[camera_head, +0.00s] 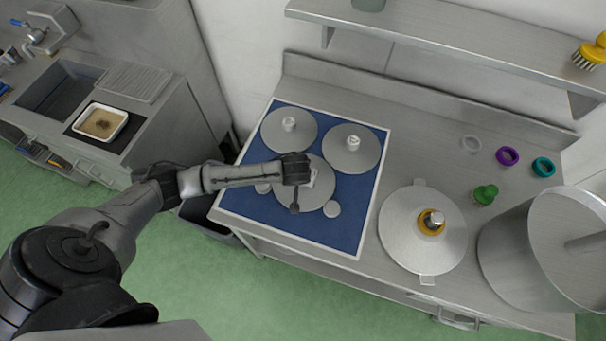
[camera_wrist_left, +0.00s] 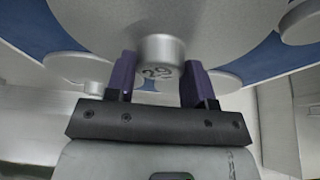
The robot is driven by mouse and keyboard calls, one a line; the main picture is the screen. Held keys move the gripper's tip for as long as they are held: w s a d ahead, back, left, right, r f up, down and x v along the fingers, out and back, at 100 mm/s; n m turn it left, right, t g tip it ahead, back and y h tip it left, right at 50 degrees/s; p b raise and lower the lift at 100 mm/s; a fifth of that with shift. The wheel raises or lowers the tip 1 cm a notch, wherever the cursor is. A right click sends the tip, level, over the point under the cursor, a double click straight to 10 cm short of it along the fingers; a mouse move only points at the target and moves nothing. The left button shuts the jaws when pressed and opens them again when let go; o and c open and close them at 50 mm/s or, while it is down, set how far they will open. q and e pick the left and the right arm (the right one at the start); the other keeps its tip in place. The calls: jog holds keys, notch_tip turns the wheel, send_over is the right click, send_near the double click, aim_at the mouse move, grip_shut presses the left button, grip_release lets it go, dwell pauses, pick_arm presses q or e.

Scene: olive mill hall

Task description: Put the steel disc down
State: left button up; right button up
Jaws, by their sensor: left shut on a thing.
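My left gripper (camera_head: 306,177) reaches in from the left over the blue mat and is shut on the knob of a steel disc (camera_head: 318,198). In the left wrist view the marked knob (camera_wrist_left: 160,52) sits between the gripper's two purple fingers (camera_wrist_left: 161,76), with the disc (camera_wrist_left: 150,18) spread beyond it. The arm hides part of this disc in the head view. The disc is over the front middle of the blue mat (camera_head: 352,232); I cannot tell if it touches the mat. My right gripper is not in view.
Two more knobbed discs (camera_head: 283,140) (camera_head: 345,160) lie at the back of the mat.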

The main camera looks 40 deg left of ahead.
pick_arm(q)
jog(key=o, duration=1.3)
jog(key=p+v, duration=0.2)
jog(key=v, duration=1)
jog(key=s+d+f+m+h, duration=0.1)
jog(key=s+d, duration=0.1)
jog(key=s, duration=0.2)
jog(key=s+d+f+m, duration=0.1)
jog(key=s+d+m, duration=0.1)
jog(key=s, duration=0.3)
jog(key=s+d+f+m+h, duration=0.1)
jog(key=s+d+m, duration=0.1)
jog(key=s, duration=0.3)
jog(key=shift+s+d+h, duration=0.15)
jog(key=shift+d+h, duration=0.15)
jog(key=shift+d, duration=0.55)
jog(key=shift+o, duration=0.3)
jog(key=s+a+m, duration=0.1)
jog(key=s+a, duration=0.1)
jog(key=s, duration=0.4)
jog(key=shift+s, duration=0.25)
jog(key=shift+s+a+y, duration=0.25)
jog(key=shift+s+y, duration=0.05)
jog(key=shift+y, duration=0.1)
